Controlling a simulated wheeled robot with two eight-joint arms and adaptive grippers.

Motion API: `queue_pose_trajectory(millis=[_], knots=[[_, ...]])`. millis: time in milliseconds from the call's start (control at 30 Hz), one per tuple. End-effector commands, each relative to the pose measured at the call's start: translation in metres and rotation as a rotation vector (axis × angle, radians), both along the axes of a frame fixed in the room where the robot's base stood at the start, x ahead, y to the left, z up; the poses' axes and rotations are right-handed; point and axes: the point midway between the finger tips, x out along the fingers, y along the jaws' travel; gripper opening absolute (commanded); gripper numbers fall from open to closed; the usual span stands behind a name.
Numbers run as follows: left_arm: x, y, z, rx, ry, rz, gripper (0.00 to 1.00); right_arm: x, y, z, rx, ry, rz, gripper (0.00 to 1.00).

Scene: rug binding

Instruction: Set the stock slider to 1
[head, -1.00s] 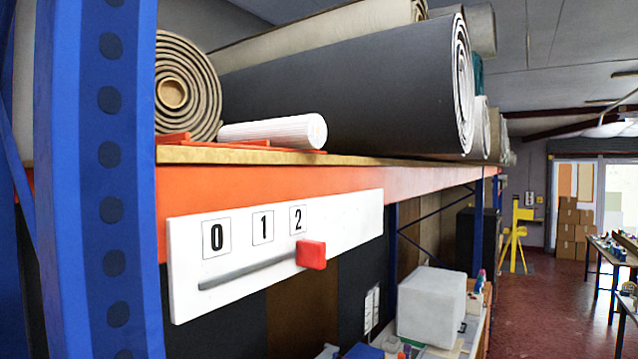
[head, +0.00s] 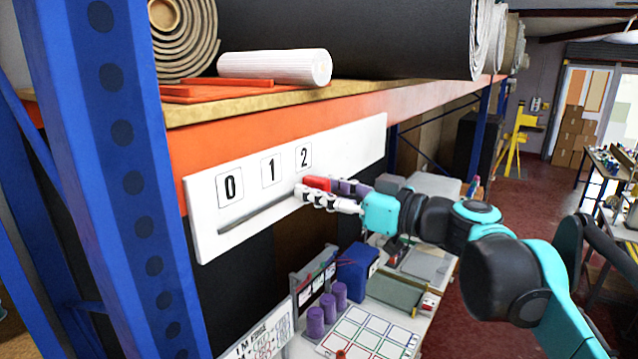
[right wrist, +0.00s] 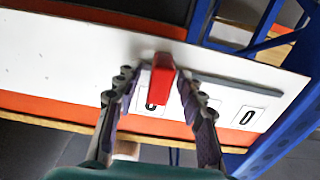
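The stock slider is a white panel (head: 352,145) on the orange shelf beam, with plates marked 0 (head: 230,187), 1 (head: 271,168) and 2 (head: 304,156) above a grey slot (head: 255,215). Its red knob (head: 317,183) is at the 2 end, partly hidden by my fingers. My right gripper (head: 325,192) is at the knob. In the right wrist view the knob (right wrist: 162,72) stands between my two open fingertips (right wrist: 160,85), with a small gap showing on either side. My left gripper is out of view.
A blue upright (head: 110,150) stands left of the panel. Rolled rugs (head: 345,35) and a white roll (head: 275,67) lie on the shelf above. Below is a bench with a blue box (head: 357,268), purple cylinders (head: 327,306) and a gridded sheet (head: 370,335).

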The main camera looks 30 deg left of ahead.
Motion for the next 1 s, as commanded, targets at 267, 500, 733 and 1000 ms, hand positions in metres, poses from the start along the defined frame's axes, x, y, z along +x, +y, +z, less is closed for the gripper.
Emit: queue_pose_trajectory(millis=[267, 500, 733, 1000], knots=[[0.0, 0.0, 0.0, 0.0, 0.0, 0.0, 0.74, 0.0, 0.002, 0.0, 0.0, 0.0, -0.001, 0.4], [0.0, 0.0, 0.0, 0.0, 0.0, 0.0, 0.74, 0.0, 0.002, 0.0, 0.0, 0.0, -0.001, 0.0], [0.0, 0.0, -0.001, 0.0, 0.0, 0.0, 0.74, -0.016, 0.004, 0.0, 0.0, 0.001, 0.002, 0.0], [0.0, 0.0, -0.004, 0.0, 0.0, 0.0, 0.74, -0.072, 0.008, -0.001, -0.001, 0.001, 0.003, 0.0]])
